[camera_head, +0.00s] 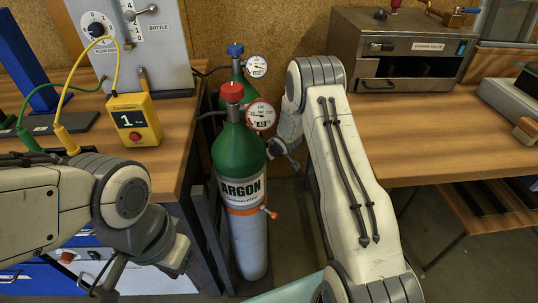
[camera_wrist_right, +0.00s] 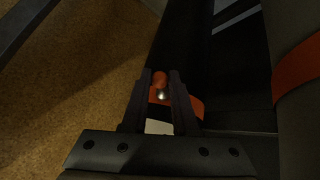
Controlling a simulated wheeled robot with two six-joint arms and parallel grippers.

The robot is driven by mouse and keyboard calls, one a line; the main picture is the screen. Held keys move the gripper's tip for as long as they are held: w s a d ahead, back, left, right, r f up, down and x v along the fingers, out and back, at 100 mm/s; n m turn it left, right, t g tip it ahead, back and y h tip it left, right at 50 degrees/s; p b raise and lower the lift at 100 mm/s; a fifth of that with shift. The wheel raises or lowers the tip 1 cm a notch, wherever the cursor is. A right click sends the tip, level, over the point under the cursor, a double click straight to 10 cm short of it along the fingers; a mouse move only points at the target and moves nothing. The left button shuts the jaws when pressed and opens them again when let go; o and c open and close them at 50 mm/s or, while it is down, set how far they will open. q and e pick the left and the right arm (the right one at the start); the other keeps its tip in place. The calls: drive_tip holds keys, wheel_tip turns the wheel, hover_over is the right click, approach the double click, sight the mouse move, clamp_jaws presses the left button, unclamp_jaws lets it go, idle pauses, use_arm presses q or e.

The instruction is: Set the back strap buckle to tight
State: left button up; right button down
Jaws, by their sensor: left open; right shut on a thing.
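The green and white argon cylinder (camera_head: 238,160) stands in front, with an orange strap (camera_head: 244,209) and an orange-tipped buckle lever (camera_head: 268,212) at its right. The back cylinder (camera_head: 236,68), with a blue cap, stands behind it and is mostly hidden. My right gripper (camera_head: 285,155) is beside the cylinders, reaching toward the back one. In the right wrist view its fingers (camera_wrist_right: 160,100) are shut on the orange back strap buckle (camera_wrist_right: 160,80); the orange back strap (camera_wrist_right: 192,104) shows just beyond. My left gripper (camera_head: 106,282) is open at lower left, apart from the cylinders.
A yellow meter (camera_head: 134,119) and a flow panel stand on the left bench. A metal oven (camera_head: 400,50) stands on the right bench (camera_head: 420,135). Dark rack bars (camera_head: 203,215) run left of the cylinders. The front strap (camera_wrist_right: 298,65) shows at the wrist view's right edge.

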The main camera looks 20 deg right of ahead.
drive_tip(key=c, duration=0.7)
unclamp_jaws()
drive_tip(key=p+v, duration=0.1)
drive_tip(key=v, duration=0.9)
drive_tip(key=shift+s+r, duration=0.2)
drive_tip(key=shift+s, duration=0.1)
